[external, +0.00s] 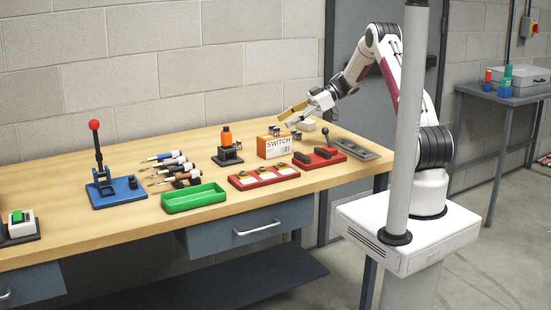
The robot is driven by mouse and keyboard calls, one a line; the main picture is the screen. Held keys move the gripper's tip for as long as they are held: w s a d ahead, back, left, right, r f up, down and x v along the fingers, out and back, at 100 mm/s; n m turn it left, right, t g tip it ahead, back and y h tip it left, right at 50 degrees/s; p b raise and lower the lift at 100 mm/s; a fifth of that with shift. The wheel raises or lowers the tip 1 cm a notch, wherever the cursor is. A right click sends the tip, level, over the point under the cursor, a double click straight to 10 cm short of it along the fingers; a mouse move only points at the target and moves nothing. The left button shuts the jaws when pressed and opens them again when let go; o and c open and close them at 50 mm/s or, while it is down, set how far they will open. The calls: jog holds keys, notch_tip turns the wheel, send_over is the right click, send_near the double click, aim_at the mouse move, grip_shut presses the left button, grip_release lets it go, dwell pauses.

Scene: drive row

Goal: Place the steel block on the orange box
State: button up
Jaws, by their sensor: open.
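The orange box (275,147), marked "SWITCH", stands upright toward the back of the wooden bench. A small grey metallic block (274,130) shows at the box's top edge and looks like the steel block. It appears to rest on the box, but the small view leaves contact uncertain. Another small grey piece (297,135) shows by the box's top right corner; I cannot tell whether it is on or behind it. My gripper (285,116) is open just above the box, its fingers pointing down-left, apart from the grey block and apparently empty.
A red base with dark blocks (319,158), a grey tray (356,149) and a black-knobbed lever (326,135) stand to the right. A red tray (264,177) is in front. An orange-topped device (227,147), screwdrivers (172,168) and a green bin (194,198) lie left.

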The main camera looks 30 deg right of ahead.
jog(key=shift+v, duration=2.95)
jog(key=w+r+m+t+h, duration=0.2)
jog(key=w+r+t, duration=0.25)
jog(key=r, duration=0.35)
jog(key=w+r+m+t+h, duration=0.15)
jog(key=w+r+t, duration=0.3)
jog(key=r, duration=0.45)
jog(key=s+d+r+m+t+h, duration=0.3)
jog(key=s+d+r+m+h, duration=0.3)
jog(key=r+h, duration=0.25)
jog(key=s+d+f+m+g+h, duration=0.1)
jog(key=s+f+m+g+h, duration=0.15)
jog(key=s, duration=0.65)
jog(key=s+d+f+m+g+h, duration=0.1)
jog(key=s+d+m, duration=0.15)
jog(key=s, duration=0.65)
jog(key=s+a+f+g+y, duration=0.1)
jog(key=s+a+f, duration=0.2)
jog(key=s, duration=0.4)
jog(key=s+a+f+g+y, duration=0.1)
jog(key=s+a+f+g, duration=0.1)
jog(key=s, duration=0.5)
jog(key=s+a+f+m+g+y, duration=0.1)
jog(key=s+a+f+g, duration=0.1)
jog(key=s+a+f, duration=0.2)
jog(key=s+f, duration=0.2)
jog(key=s, duration=0.1)
jog(key=shift+s+f, duration=0.25)
jog(key=shift+f, duration=0.05)
